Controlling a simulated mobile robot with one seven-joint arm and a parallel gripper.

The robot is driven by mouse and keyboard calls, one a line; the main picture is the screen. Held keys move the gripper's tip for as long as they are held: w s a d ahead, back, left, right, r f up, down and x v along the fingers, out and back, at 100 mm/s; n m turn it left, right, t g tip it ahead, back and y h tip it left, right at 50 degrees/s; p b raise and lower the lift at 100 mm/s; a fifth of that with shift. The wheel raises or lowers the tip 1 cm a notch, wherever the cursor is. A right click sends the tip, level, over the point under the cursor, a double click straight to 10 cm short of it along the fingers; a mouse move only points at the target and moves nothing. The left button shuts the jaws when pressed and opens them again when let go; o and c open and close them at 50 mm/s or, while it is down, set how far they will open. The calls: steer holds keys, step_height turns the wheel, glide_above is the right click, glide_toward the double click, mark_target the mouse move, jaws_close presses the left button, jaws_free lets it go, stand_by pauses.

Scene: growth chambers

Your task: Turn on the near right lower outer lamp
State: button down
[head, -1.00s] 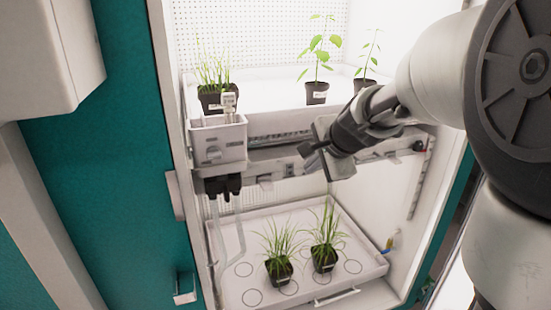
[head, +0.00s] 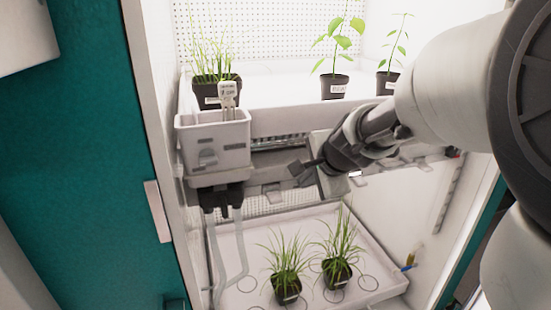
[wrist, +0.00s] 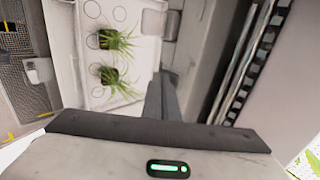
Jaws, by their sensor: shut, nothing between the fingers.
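My gripper (head: 298,174) is shut and empty in front of the underside of the upper shelf (head: 290,118), right of the white control box. In the wrist view its dark fingers (wrist: 163,98) are together, pointing toward the lower plants. A long strip with pale and dark squares (wrist: 245,75) runs to the right of the fingers in the wrist view, apart from them. I cannot tell whether it is a lamp. My arm hides much of the shelf's right underside in the head view. The near right lower outer lamp and its switch cannot be clearly made out.
A white control box (head: 212,145) hangs at the shelf's left front, with tubes below. Potted plants stand on the upper shelf. Two grassy pots (head: 286,287) stand on the lower tray (head: 375,285). The chamber's right wall (head: 425,215) is close to my arm.

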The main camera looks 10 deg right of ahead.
steer(key=shift+w+f, duration=0.1)
stand_by(0.5)
steer(key=shift+w+r+p, duration=0.1)
steer(key=shift+r+p, duration=0.6)
steer(key=shift+r, duration=0.2)
